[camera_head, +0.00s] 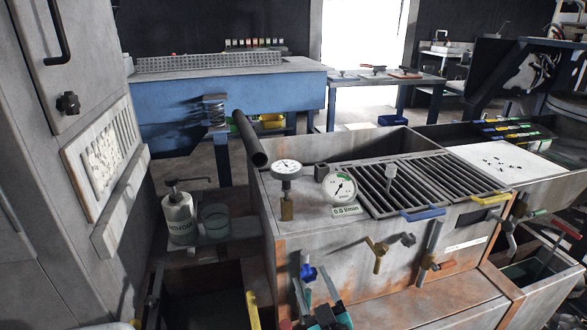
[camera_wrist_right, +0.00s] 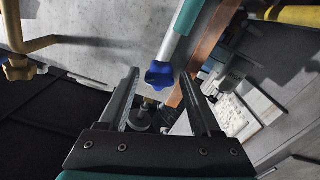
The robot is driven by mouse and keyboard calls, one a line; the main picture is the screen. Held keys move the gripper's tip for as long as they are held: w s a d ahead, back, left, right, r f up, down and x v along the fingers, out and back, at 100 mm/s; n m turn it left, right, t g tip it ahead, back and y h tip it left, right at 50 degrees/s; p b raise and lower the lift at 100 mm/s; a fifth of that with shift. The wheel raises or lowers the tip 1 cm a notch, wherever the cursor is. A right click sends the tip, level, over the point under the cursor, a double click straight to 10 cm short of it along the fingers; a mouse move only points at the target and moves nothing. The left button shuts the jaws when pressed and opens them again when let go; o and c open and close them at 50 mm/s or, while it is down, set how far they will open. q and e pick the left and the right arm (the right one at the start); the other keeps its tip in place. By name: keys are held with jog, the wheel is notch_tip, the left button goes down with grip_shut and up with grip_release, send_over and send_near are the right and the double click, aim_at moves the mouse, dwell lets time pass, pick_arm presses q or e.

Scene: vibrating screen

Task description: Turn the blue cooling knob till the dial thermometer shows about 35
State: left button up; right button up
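The blue cooling knob (camera_head: 308,273) is on the front of the grey machine, low and left of centre. The dial thermometer (camera_head: 286,169) is a round white gauge on a brass stem on the machine top; its figures are too small to read. My right gripper (camera_head: 319,296) is just below the knob in the head view. In the right wrist view, the open fingers of my right gripper (camera_wrist_right: 160,82) stand on either side of the blue knob (camera_wrist_right: 159,74), near their tips. I cannot tell whether they touch it. My left gripper is not in view.
A second round gauge (camera_head: 340,187) stands right of the thermometer, above a 0.0 l/min label (camera_head: 346,210). A brass valve handle (camera_head: 377,253) and grey levers are right of the knob. A white soap bottle (camera_head: 179,216) stands left of the machine.

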jog(key=shift+p+v, duration=0.75)
jog(key=shift+v, duration=0.35)
jog(key=p+v, duration=0.2)
jog(key=v, duration=0.1)
jog(key=shift+s+d, duration=0.15)
jog(key=shift+s, duration=0.25)
jog(key=shift+o, duration=0.4)
jog(key=shift+o, duration=1.1)
jog(key=p+v, duration=0.2)
jog(key=v, duration=0.4)
